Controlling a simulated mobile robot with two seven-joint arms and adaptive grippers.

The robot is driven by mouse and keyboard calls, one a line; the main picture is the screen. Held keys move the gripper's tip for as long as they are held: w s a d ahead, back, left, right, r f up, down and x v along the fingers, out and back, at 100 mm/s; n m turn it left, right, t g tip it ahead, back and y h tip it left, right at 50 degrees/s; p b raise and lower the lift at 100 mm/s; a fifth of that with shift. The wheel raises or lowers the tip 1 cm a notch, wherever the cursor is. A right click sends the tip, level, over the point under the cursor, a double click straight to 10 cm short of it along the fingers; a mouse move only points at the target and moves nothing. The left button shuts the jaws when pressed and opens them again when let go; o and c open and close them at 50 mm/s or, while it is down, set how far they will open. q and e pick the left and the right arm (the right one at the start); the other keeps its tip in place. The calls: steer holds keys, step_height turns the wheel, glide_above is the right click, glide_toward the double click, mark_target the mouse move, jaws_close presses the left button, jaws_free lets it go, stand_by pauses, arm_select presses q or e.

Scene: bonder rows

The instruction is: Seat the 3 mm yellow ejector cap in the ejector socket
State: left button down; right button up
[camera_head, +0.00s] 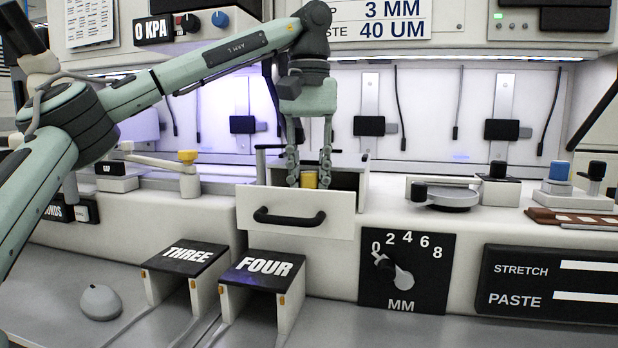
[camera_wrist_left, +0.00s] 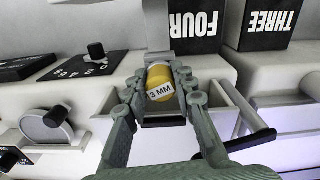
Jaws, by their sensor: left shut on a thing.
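My left gripper (camera_head: 309,179) is shut on the 3 mm yellow ejector cap (camera_head: 309,181), over the open drawer (camera_head: 295,224) in the head view. In the left wrist view the yellow cap (camera_wrist_left: 160,76) shows a white "3 MM" label between the two fingers of the gripper (camera_wrist_left: 159,92). Whether the cap is clear of the drawer's inside is hard to tell, as the drawer front is close behind or below it. I cannot make out which fitting is the ejector socket. My right gripper is not in view.
A pale swing arm with a yellow top (camera_head: 188,157) stands left of the drawer. Blocks marked THREE (camera_head: 186,257) and FOUR (camera_head: 262,268) stand in front. An MM dial (camera_head: 403,276) is to the right. A round plate fixture (camera_head: 447,196) is on the right ledge.

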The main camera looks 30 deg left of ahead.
arm_select(q)
steer(key=shift+f, duration=0.6)
steer(key=c, duration=1.2)
jaws_free()
steer(key=shift+o, duration=0.2)
steer(key=shift+r, duration=0.1)
step_height(320, 180, up, 12)
stand_by(0.7)
